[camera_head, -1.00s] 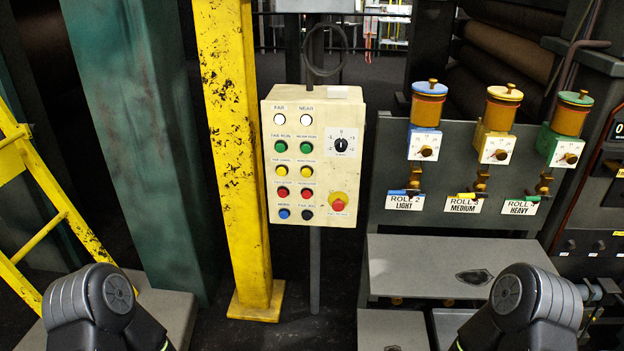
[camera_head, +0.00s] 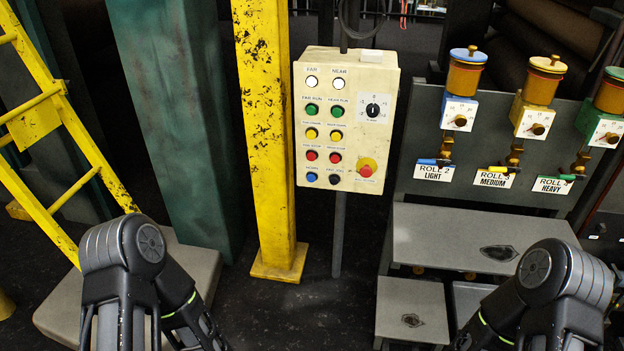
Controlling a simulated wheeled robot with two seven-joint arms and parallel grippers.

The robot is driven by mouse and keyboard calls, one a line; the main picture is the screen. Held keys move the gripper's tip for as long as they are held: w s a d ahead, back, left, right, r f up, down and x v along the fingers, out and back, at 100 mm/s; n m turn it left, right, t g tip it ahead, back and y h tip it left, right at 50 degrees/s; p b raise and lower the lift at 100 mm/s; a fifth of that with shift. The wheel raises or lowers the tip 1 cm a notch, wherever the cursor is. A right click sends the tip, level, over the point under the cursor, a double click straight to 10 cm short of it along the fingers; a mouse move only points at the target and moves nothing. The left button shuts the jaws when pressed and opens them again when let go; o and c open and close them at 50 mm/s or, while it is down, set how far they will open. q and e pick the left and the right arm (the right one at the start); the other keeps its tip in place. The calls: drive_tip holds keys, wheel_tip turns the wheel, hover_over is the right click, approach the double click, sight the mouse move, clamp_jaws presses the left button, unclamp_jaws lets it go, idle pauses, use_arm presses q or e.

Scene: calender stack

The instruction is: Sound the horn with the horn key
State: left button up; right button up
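A cream control panel (camera_head: 345,120) stands on a grey post, right of the yellow column. It has two columns of round keys: white at the top, then green, yellow and red. The bottom row has a blue key (camera_head: 312,177) at left and a black key (camera_head: 334,180) at right. The tiny label by the blue key seems to read HORN, but is blurred. A black rotary knob (camera_head: 373,109) and a red stop button (camera_head: 366,171) on a yellow base sit on the panel's right side. Only my arm links show at the bottom; both grippers are out of view.
A yellow column (camera_head: 267,140) stands close left of the panel, with a green pillar (camera_head: 175,120) and yellow ladder (camera_head: 83,180) further left. Right are grey shelves (camera_head: 470,235) below several oil cups. The floor before the panel is clear.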

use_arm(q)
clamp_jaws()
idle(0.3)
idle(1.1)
